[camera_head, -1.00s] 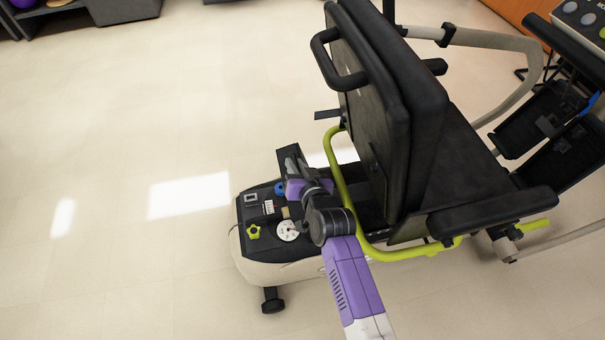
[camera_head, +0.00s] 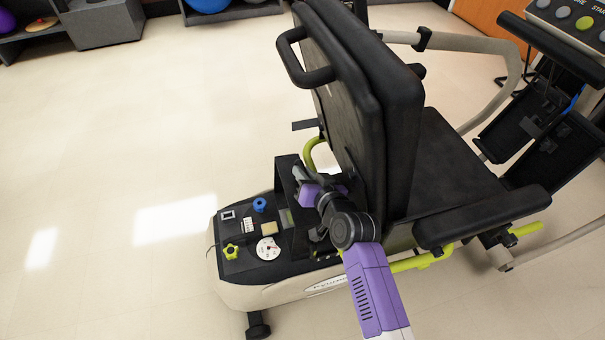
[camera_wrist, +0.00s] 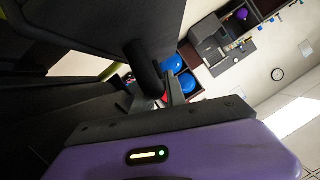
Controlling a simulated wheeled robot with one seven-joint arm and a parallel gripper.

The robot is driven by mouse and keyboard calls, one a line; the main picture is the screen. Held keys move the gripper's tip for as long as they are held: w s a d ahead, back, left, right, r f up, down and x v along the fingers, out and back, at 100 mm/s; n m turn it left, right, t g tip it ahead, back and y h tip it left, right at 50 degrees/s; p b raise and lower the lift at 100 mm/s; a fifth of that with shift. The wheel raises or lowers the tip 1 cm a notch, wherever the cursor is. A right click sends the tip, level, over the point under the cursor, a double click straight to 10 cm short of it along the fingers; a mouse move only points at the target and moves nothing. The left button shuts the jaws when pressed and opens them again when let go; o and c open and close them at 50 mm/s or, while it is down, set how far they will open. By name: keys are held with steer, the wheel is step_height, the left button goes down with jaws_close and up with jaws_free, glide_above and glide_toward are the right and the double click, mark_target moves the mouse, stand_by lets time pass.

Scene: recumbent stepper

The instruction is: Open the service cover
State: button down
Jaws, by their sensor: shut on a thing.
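The service cover (camera_head: 286,178) is a black panel standing raised at the right side of the open bay on the stepper's rear base. My gripper (camera_head: 298,172) is at its upper part, on the side towards the seat, and is shut on it. The exact grip is partly hidden by the purple gripper body. In the wrist view, a dark bar and panel (camera_wrist: 145,70), likely the cover's handle, meet the grey fingers (camera_wrist: 172,92). The uncovered bay (camera_head: 245,240) shows a yellow-green knob (camera_head: 231,252), a white dial (camera_head: 268,248) and a blue ring (camera_head: 260,205).
The seat backrest (camera_head: 350,110) stands close to the right of my gripper. A yellow-green frame tube (camera_head: 312,152) runs behind the cover. The floor (camera_head: 110,150) to the left is clear. Shelves with balls (camera_head: 207,5) stand far back.

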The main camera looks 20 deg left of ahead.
steer(key=c, duration=1.4)
jaws_free()
steer(key=shift+o, duration=0.2)
steer(key=shift+a+r, duration=0.1)
